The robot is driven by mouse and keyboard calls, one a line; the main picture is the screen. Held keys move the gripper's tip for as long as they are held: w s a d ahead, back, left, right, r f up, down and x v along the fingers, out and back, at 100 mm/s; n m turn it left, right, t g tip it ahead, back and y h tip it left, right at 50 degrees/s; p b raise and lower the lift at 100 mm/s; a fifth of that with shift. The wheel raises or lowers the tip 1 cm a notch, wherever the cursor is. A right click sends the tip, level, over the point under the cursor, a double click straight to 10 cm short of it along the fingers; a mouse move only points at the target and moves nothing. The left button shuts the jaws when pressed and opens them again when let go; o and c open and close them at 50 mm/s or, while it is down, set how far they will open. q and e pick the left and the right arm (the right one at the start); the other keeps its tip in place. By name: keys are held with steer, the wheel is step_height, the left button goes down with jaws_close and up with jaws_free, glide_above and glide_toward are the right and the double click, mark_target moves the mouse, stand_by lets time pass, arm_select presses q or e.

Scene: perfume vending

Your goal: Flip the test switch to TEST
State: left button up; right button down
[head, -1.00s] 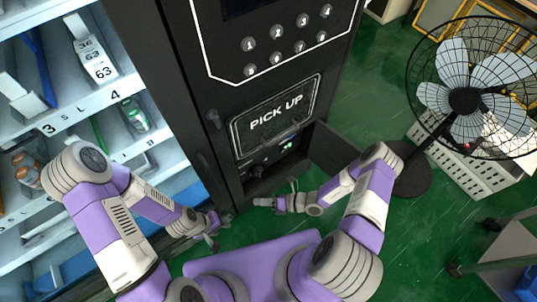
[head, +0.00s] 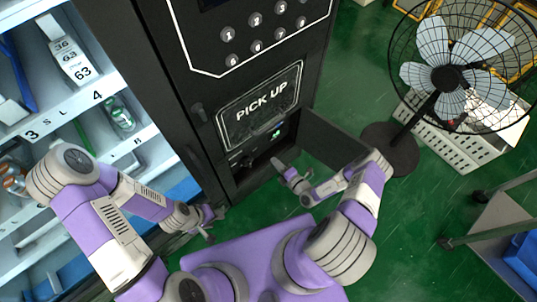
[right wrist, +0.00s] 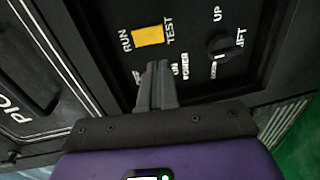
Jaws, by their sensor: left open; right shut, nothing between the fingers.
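In the right wrist view a black control panel (right wrist: 195,60) carries the labels RUN and TEST on either side of an orange rectangle (right wrist: 148,36). I cannot tell whether the rectangle is the test switch or a plate beside it. My right gripper (right wrist: 158,72) is shut and empty, its tips just below the rectangle in the picture, hiding part of the panel. Contact cannot be told. In the head view my right gripper (head: 277,165) is at the machine's lower opening, below the PICK UP window. My left gripper (head: 214,223) is open and empty by the machine's lower front.
A black knob (right wrist: 223,46) marked UP and LIFT is right of the rectangle. A black door (head: 330,143) stands open right of the opening. A fan (head: 446,78) and a white crate (head: 465,140) stand further right. Shelves with goods are at left.

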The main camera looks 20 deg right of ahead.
arm_select(q)
step_height(320, 180, down, 3)
steer(key=b, duration=0.2)
steer(key=shift+r+b, duration=0.1)
steer(key=shift+b, duration=0.25)
arm_select(e)
steer(key=x, duration=1.3)
